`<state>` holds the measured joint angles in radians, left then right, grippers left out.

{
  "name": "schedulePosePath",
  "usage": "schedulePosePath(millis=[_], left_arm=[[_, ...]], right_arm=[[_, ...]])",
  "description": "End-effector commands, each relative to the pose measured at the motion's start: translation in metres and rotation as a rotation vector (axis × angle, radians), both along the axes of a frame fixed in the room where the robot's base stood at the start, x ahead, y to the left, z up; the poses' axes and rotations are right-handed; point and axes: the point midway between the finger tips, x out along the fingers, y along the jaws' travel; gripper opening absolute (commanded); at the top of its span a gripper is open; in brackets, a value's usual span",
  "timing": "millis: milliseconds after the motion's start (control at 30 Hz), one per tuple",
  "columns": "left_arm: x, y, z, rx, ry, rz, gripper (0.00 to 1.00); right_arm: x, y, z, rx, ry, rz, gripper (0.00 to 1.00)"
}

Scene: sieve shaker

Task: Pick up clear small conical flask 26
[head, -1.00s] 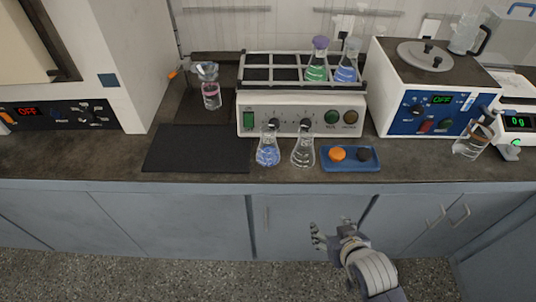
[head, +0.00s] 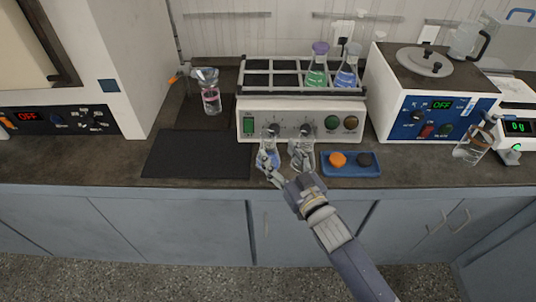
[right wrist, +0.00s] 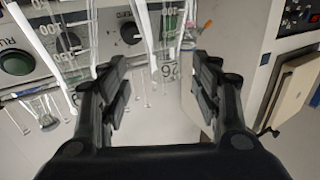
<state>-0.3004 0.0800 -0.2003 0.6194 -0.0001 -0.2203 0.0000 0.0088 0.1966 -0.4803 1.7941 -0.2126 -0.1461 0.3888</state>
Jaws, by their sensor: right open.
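Two small conical flasks stand side by side in front of the shaker. In the right wrist view, which is upside down, a clear-walled flask (right wrist: 168,38) with a label that seems to read 26 shows between and beyond the fingers. Its base is cut off there. Another graduated flask (right wrist: 62,42) shows beyond the left finger. My left gripper is not in view.
The sieve shaker (head: 292,106) carries a rack with a green and a blue flask. A blue tray (head: 351,171) with an orange and a dark item lies close on the right. A black mat (head: 197,155) is empty on the left.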

Motion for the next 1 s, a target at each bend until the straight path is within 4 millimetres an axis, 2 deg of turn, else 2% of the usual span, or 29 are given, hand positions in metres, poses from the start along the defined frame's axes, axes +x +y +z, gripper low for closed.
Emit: schedulePosePath(millis=[267,533,867,1000], left_arm=[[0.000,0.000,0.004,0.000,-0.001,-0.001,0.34],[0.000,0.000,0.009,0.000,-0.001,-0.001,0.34],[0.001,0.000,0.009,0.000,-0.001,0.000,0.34],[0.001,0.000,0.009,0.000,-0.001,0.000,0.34]], right_arm=[[0.019,0.012,0.002,0.000,0.001,0.000,0.58],[0.049,0.030,0.002,0.000,0.001,0.000,0.58],[0.055,0.032,0.001,-0.001,0.002,0.000,0.58],[0.055,0.032,0.001,-0.001,0.002,0.000,0.29]])
